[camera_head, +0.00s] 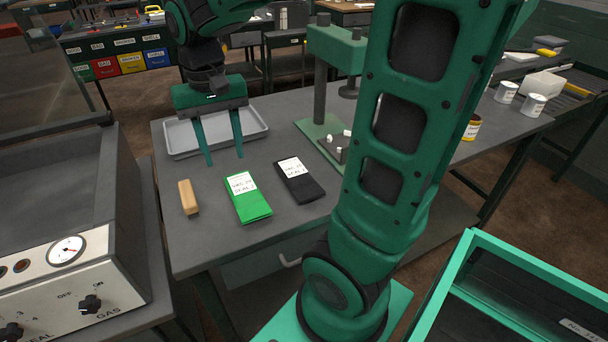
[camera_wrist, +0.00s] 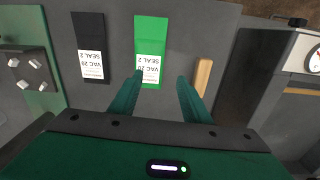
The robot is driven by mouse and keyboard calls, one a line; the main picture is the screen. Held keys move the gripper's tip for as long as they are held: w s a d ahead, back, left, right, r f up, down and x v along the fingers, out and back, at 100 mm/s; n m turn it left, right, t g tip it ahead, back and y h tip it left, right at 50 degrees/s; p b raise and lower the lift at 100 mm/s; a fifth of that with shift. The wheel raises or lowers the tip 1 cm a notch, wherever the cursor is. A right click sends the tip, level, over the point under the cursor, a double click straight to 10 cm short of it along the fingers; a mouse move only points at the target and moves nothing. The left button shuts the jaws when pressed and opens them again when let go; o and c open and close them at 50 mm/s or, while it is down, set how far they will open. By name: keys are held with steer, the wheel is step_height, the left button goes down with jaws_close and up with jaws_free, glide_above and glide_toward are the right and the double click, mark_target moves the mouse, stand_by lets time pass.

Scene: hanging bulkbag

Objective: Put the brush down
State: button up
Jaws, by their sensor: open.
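A tan wooden block-shaped thing, which looks like the brush (camera_head: 188,197), lies on the grey table (camera_head: 225,245) near its left edge. Its bristles, if any, do not show. It also appears in the wrist view (camera_wrist: 202,77), to the right of the fingers. My gripper (camera_head: 225,160) is open with nothing between its fingers, raised above the table and apart from the brush. In the wrist view, my gripper (camera_wrist: 160,76) has its spread fingers pointing toward the tabletop.
A green packet (camera_head: 248,197) and a black packet (camera_head: 299,180), both labelled, lie right of the brush. A grey tray (camera_head: 182,138) sits behind, partly hidden by my gripper. A green press (camera_head: 320,75) stands on the table. A gauge-fronted machine (camera_head: 67,250) is at left.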

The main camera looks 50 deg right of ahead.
steer(key=s+d+f, duration=0.2)
steer(key=s+d, duration=0.2)
steer(key=s, duration=0.5)
steer(key=s+d+f+m, duration=0.1)
steer(key=s+d+f, duration=0.1)
steer(key=s+d, duration=0.3)
steer(key=s, duration=0.4)
steer(key=shift+d+f, duration=0.15)
steer(key=shift+d, duration=0.05)
steer(key=shift+w+f, duration=0.25)
steer(key=shift+w, duration=0.4)
